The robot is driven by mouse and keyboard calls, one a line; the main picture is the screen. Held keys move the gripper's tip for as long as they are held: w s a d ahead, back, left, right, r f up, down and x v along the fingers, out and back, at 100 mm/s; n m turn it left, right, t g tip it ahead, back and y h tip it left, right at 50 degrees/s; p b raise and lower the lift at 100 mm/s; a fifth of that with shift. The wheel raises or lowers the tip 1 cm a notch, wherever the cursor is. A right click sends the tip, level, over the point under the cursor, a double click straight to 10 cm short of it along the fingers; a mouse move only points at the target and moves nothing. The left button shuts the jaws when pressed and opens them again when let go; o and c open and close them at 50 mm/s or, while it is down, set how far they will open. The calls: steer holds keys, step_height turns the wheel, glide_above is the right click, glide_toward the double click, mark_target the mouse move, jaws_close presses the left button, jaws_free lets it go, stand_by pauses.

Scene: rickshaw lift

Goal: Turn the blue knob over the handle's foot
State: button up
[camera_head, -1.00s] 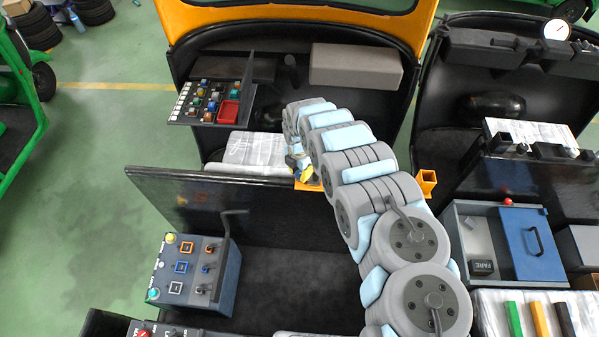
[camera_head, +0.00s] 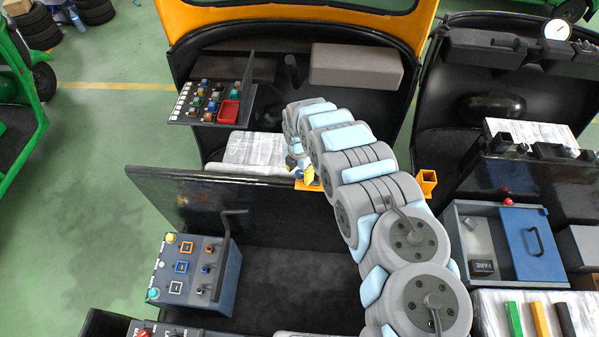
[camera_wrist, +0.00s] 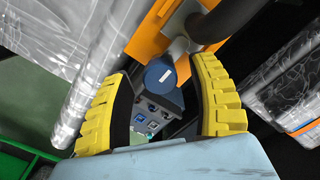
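The blue knob (camera_wrist: 160,74) shows in the wrist view as a round cap with a small pale label. It sits beside the grey foot (camera_wrist: 181,47) of a dark handle (camera_wrist: 222,22), at an orange bar (camera_wrist: 157,36). My gripper (camera_wrist: 174,82) is open, its two yellow fingers to the left and right of the knob with a gap on each side. I cannot tell how far the knob is in depth. In the head view my gripper (camera_head: 309,177) is small above the orange bar, and the knob cannot be made out there.
A grey-blue control box (camera_head: 200,272) stands below the black partition (camera_head: 225,205). A switch panel (camera_head: 210,102) with a red tray is at the back left. Plastic-wrapped seats (camera_head: 256,150) lie close behind my gripper. A drawer box (camera_head: 500,242) is at the right.

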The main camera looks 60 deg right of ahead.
mark_target(300, 173)
steer(key=shift+r, duration=0.1)
step_height(300, 173, up, 12)
stand_by(1.0)
stand_by(0.5)
